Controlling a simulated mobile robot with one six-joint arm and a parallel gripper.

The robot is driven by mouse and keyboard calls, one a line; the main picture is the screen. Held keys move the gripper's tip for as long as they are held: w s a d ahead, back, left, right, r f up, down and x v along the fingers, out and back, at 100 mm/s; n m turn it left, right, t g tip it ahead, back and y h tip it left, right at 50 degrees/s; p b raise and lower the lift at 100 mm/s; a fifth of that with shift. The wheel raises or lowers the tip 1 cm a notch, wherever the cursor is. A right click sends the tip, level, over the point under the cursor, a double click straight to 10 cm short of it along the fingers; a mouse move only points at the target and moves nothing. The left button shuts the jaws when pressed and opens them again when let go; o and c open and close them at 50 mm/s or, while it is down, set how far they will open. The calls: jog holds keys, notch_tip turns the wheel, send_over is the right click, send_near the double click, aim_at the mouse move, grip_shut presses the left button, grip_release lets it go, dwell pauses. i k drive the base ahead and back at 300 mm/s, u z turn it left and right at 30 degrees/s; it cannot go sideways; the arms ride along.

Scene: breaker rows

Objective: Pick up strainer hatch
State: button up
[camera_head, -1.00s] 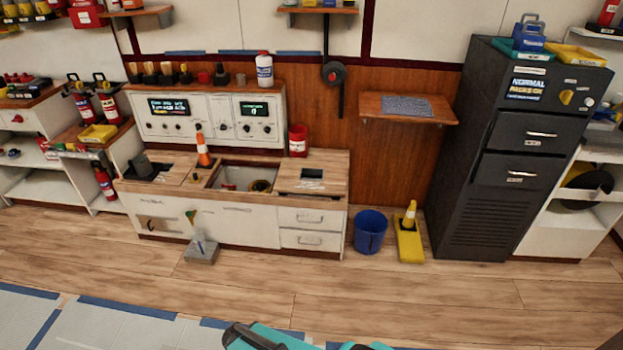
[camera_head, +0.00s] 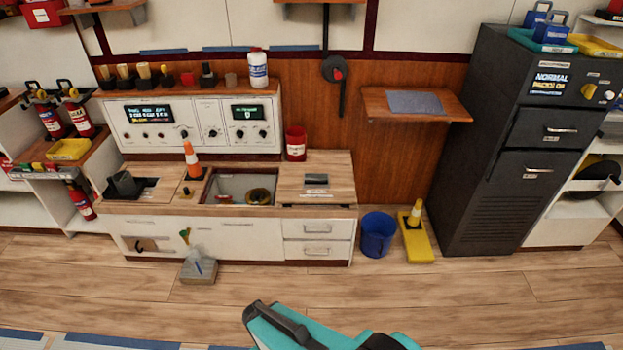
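A wood-topped counter (camera_head: 330,165) stands against the back wall. In its top is an open rectangular well (camera_head: 225,184) with a reddish item and a round brass-coloured item inside. To the right of the well is a flat wooden panel with a small dark grey fitting (camera_head: 316,180). To the left is a wooden panel with a small knob (camera_head: 186,192). I cannot tell for sure which panel is the strainer hatch. Teal and black parts of my arm show at the bottom edge, well short of the counter. My gripper's fingertips are not in view.
A grey block (camera_head: 198,271), a blue bin (camera_head: 376,235) and a yellow base with a cone (camera_head: 417,240) stand on the floor. A dark cabinet (camera_head: 500,150) is at right.

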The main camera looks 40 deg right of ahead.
aim_at(317, 184)
jog(key=i, duration=1.1)
jog(key=u, duration=0.35)
